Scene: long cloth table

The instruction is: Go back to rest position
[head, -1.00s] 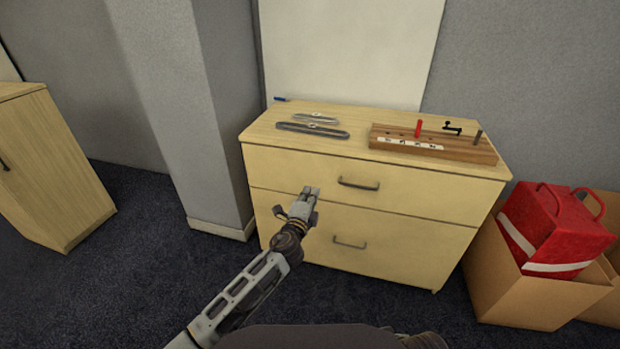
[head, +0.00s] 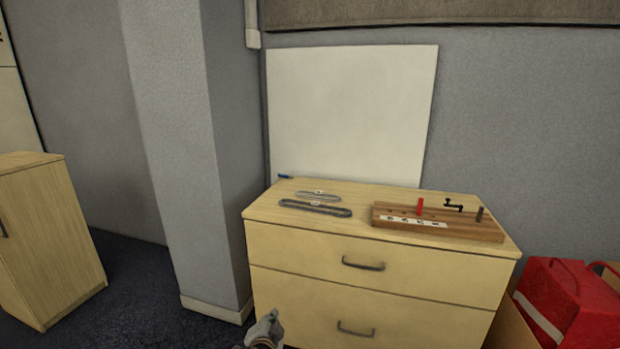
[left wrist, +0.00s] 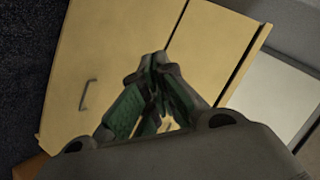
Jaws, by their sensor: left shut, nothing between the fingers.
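My left gripper (head: 270,318) shows at the bottom edge of the head view, in front of the lower drawer of the wooden cabinet (head: 380,305). In the left wrist view its fingers (left wrist: 153,85) meet at the tips, with nothing between them. The cabinet's drawer fronts (left wrist: 120,45) lie beyond the fingers in that view. Most of the left arm is below the head view. My right gripper is not in view.
On the cabinet top lie two grey elongated loops (head: 315,207) and a wooden block (head: 440,222) with a red peg (head: 420,206) and a black crank-shaped piece. A whiteboard (head: 350,110) leans behind. A red bag (head: 570,300) in a cardboard box stands right; another cabinet (head: 50,240) stands left.

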